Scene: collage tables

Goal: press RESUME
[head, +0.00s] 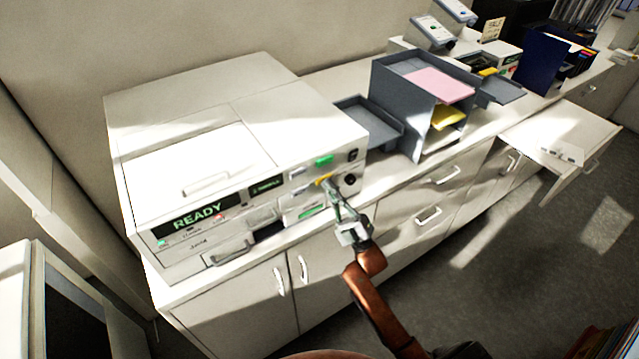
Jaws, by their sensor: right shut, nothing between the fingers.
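A large white machine (240,125) stands on the counter at the left, with a dark display reading READY (203,213). Its front has a small second display (266,186), a green button (324,160), a yellow button (322,179) and dark round knobs (350,180) at the right end. The button labels are too small to read, so I cannot tell which one is RESUME. My right gripper (331,190) is shut and empty, its tips right at the yellow button; I cannot tell whether they touch it. My left gripper is not in view.
A grey tray stack (396,100) with pink and yellow paper stands right of the machine. Farther right are more devices and a dark blue file holder (541,62). The floor (540,240) there is clear.

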